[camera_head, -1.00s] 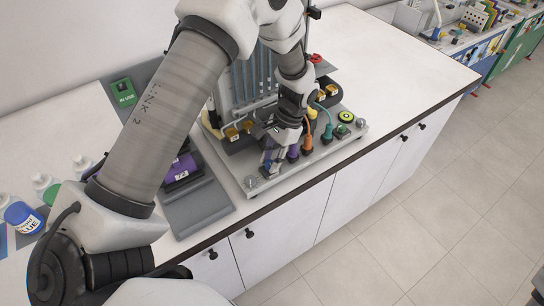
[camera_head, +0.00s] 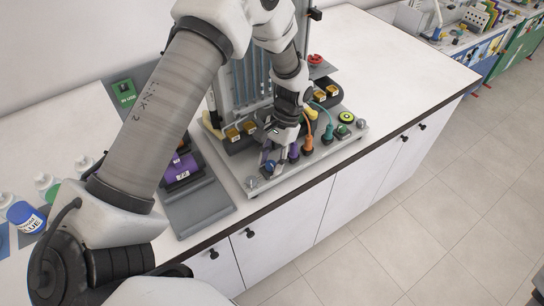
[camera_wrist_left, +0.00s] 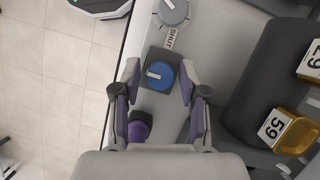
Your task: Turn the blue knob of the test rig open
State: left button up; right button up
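The blue knob (camera_wrist_left: 160,76) of the test rig is round with a white pointer mark and sits on a dark square base. The word SHUT is printed beside it. In the head view the blue knob (camera_head: 270,167) shows low at the rig's front left, partly hidden by the gripper. My left gripper (camera_wrist_left: 158,80) is open, with one finger on each side of the knob; gaps show between fingers and knob. It also shows in the head view (camera_head: 277,157), pointing down at the rig's baseplate (camera_head: 330,150). My right gripper is not in view.
A grey round knob (camera_wrist_left: 173,11) lies on the other side. Orange (camera_head: 307,144) and teal (camera_head: 327,135) plugs stand to the right. Amber numbered blocks (camera_wrist_left: 285,130) are nearby.

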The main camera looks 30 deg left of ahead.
pick_arm(q)
jog(key=v, duration=1.2)
dwell(0.3)
